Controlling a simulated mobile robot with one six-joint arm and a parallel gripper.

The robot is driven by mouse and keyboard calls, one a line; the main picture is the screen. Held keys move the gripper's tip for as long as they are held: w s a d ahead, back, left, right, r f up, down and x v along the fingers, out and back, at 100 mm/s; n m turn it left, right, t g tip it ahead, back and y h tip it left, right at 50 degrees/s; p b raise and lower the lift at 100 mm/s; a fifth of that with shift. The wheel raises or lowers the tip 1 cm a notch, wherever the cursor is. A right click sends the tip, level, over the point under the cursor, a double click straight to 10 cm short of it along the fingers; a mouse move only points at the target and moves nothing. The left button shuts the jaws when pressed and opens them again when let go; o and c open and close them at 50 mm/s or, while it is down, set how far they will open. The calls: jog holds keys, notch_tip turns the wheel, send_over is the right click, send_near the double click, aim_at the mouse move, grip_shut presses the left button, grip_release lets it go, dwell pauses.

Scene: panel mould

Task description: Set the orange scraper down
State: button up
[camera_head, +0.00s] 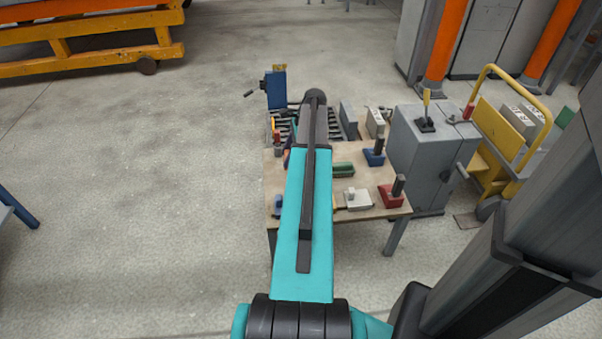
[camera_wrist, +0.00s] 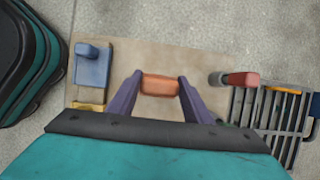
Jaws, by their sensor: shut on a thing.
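The orange scraper (camera_wrist: 160,86) shows in the wrist view as a short orange block between the two purple fingers of my gripper (camera_wrist: 160,78). My gripper is shut on it from both sides. The rest of the scraper is hidden. Beneath is the tan worktable (camera_wrist: 205,62), also in the head view (camera_head: 317,180). I cannot tell whether the scraper touches the tabletop. In the head view my teal arm reaches over the table and hides the scraper.
In the wrist view a blue tool (camera_wrist: 92,66) is at the left, and a red-handled tool (camera_wrist: 240,79) and a slatted rack (camera_wrist: 272,108) at the right. A green block (camera_head: 343,168), red tool (camera_head: 391,199) and grey cabinet (camera_head: 425,165) stand right of my arm in the head view.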

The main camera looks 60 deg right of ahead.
jog(key=shift+f, duration=1.45)
jog(key=shift+f+b, duration=1)
jog(key=shift+f, duration=1.5)
jog(key=shift+f, duration=0.15)
jog(key=o, duration=1)
jog(key=p+v, duration=0.3)
jog(key=v, duration=0.9)
jog(key=shift+w+r, duration=0.1)
jog(key=shift+r, duration=0.1)
